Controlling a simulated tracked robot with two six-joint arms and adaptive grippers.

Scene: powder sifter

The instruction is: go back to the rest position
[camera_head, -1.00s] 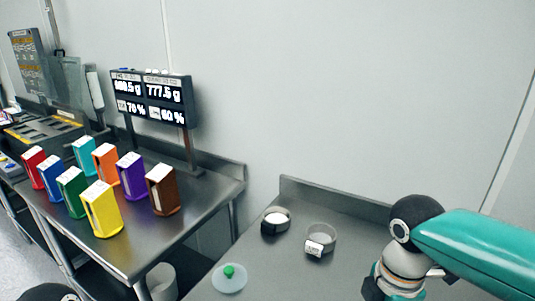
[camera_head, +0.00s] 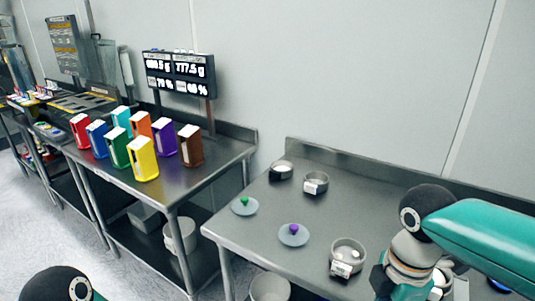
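Neither gripper shows in the camera_head view. My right arm comes in from the right as a teal link with a dark joint, and its lower part runs down out of the picture. Only a dark rounded joint of my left arm shows at the bottom left. The right steel table (camera_head: 262,225) carries several round clear containers, two at the back (camera_head: 281,170) and (camera_head: 315,183), and a larger one (camera_head: 347,258) near my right arm. A lid with a green knob (camera_head: 244,205) and a lid with a purple knob (camera_head: 293,235) lie flat on it.
A left steel table (camera_head: 190,186) holds several coloured upright boxes, among them a yellow one (camera_head: 143,159) and a brown one (camera_head: 190,146). A display (camera_head: 180,75) stands behind them. Bins (camera_head: 180,236) and (camera_head: 270,288) are low by the tables. Floor (camera_head: 60,240) is free at left.

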